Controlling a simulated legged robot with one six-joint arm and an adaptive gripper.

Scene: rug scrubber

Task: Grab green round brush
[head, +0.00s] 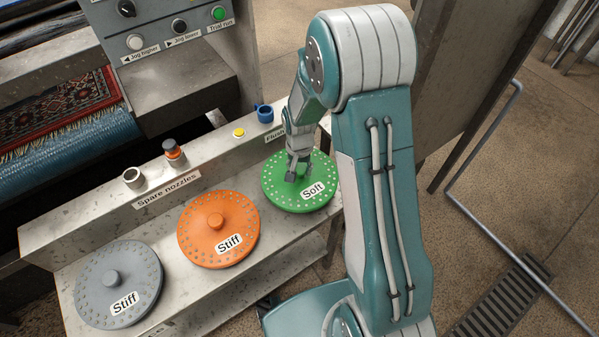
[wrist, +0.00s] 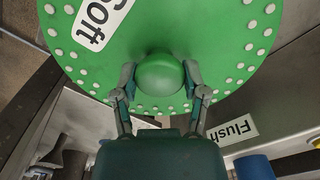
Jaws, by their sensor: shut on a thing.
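The green round brush (head: 318,194), labelled "Soft", lies at the right end of the metal shelf in the head view. In the wrist view the green brush (wrist: 215,30) fills the upper part, with its round knob in the middle. My gripper (head: 292,174) is over the brush's centre. In the wrist view my gripper (wrist: 160,80) has one finger on each side of the knob, shut on it. The brush appears to be at shelf level; I cannot tell whether it is lifted. My gripper hides the knob in the head view.
An orange brush (head: 200,245) and a grey brush (head: 93,300), both labelled "Stiff", lie to the left on the shelf. Behind, a ledge holds spare nozzles (head: 172,150), a yellow piece (head: 239,132) and a blue piece (head: 265,113). A control panel (head: 165,30) stands at the back.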

